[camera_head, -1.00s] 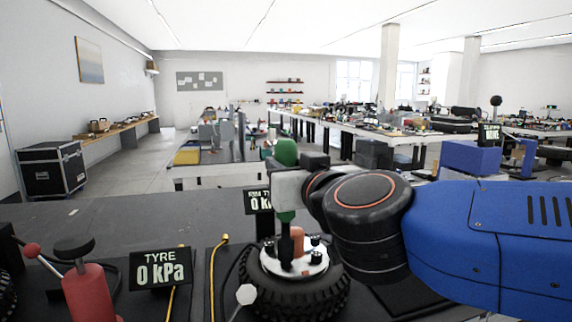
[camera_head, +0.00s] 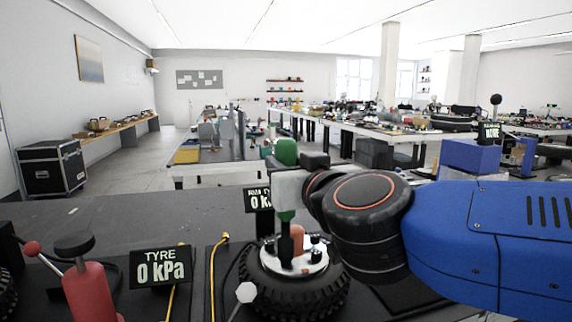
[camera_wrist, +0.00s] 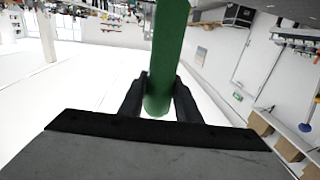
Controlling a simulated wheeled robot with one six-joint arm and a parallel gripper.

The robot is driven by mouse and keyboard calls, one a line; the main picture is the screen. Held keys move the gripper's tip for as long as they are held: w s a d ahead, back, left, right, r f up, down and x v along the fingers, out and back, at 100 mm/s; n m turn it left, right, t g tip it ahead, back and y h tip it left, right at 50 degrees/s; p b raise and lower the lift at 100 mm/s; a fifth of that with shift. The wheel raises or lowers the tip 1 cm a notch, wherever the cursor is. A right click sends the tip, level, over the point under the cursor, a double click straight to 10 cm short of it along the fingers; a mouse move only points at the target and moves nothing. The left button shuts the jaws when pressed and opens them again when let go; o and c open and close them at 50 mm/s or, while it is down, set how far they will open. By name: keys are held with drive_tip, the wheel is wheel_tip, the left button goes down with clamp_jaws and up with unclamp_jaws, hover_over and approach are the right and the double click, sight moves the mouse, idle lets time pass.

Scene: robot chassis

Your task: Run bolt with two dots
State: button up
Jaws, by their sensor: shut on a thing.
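My gripper (camera_head: 284,190) is shut on a tool with a green handle (camera_head: 286,152). The handle also shows between my two black fingers in the wrist view (camera_wrist: 166,60). The tool hangs upright, and its dark lower end (camera_head: 286,248) is over the pale hub plate (camera_head: 269,266) of a black wheel (camera_head: 300,298). I cannot tell whether its tip is seated on a bolt. Dark bolts (camera_head: 316,240) stand on the plate around an orange-brown centre post (camera_head: 297,240). The tool hides part of the plate. Dot marks are too small to make out.
A sign reading TYRE 0 kPa (camera_head: 161,268) and a red cylinder with a black knob (camera_head: 90,290) stand left of the wheel. A second sign (camera_head: 258,199) is behind my gripper. A yellow-ended hose (camera_head: 218,245) lies close by. The dark bench behind is clear at left.

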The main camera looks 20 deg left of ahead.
sight(286, 139)
drive_tip(key=shift+f, duration=0.15)
drive_tip(key=shift+r, duration=2.85)
